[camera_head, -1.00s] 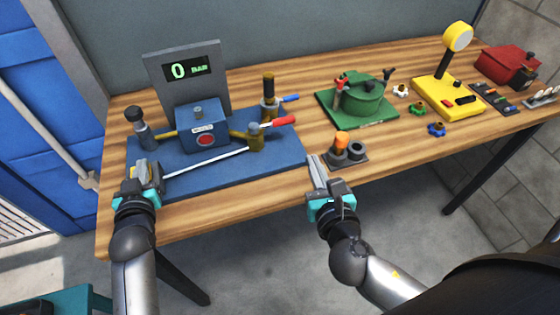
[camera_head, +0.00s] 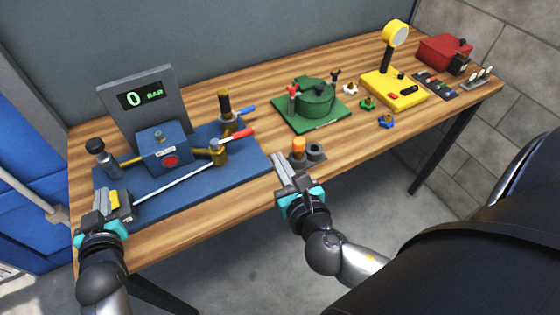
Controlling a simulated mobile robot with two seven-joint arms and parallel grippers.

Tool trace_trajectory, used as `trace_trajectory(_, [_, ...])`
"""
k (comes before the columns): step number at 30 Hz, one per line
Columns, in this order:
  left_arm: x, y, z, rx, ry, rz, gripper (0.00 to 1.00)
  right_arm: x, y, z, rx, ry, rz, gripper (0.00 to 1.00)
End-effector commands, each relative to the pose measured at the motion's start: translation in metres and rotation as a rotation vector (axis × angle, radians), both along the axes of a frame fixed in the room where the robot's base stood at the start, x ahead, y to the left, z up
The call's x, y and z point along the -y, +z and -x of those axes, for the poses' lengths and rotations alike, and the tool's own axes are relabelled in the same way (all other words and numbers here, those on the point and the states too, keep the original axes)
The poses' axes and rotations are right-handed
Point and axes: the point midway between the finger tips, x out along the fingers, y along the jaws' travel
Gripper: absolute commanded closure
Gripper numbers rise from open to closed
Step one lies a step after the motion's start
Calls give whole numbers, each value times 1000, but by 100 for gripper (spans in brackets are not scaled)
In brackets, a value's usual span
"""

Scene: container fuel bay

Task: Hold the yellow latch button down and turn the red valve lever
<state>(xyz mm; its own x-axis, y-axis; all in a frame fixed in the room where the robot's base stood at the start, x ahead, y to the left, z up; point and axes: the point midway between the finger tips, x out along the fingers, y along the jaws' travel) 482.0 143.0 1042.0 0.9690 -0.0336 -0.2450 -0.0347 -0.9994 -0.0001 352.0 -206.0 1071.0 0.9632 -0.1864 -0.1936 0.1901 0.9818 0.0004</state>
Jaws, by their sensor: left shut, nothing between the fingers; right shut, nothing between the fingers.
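The yellow latch button (camera_head: 114,198) shows at the front left corner of the blue base plate (camera_head: 185,183), on a small dark block. My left gripper (camera_head: 101,197) is shut and empty, close beside the button at its left; whether they touch I cannot tell. The red valve lever (camera_head: 237,134) sits on a brass valve (camera_head: 218,152) at the plate's right side and points right. A white rod runs from near the latch block to the valve. My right gripper (camera_head: 281,163) is shut and empty at the table's front edge, right of the plate and apart from the lever.
A grey panel reads 0 BAR (camera_head: 142,98) behind a blue box (camera_head: 164,152). A blue lever (camera_head: 245,110) is behind the red one. An orange-topped peg (camera_head: 298,148) stands just beyond my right gripper. A green fixture (camera_head: 315,100) and yellow device (camera_head: 393,88) are farther right.

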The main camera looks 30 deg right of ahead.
Motion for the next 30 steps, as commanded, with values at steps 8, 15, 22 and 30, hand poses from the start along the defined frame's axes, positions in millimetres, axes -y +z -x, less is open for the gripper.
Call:
trace_trajectory(8, [-1, 12, 46, 2, 0, -1, 100, 0, 4, 0, 0, 0, 0, 100])
trace_trajectory(15, [-2, 17, 66, 4, 0, -1, 100, 0, 4, 0, 0, 0, 0, 100])
trace_trajectory(22, [-2, 19, 69, 5, 0, -1, 100, 0, 4, 0, 0, 0, 0, 100])
trace_trajectory(30, [-2, 19, 69, 5, 0, -1, 100, 0, 4, 0, 0, 0, 0, 100])
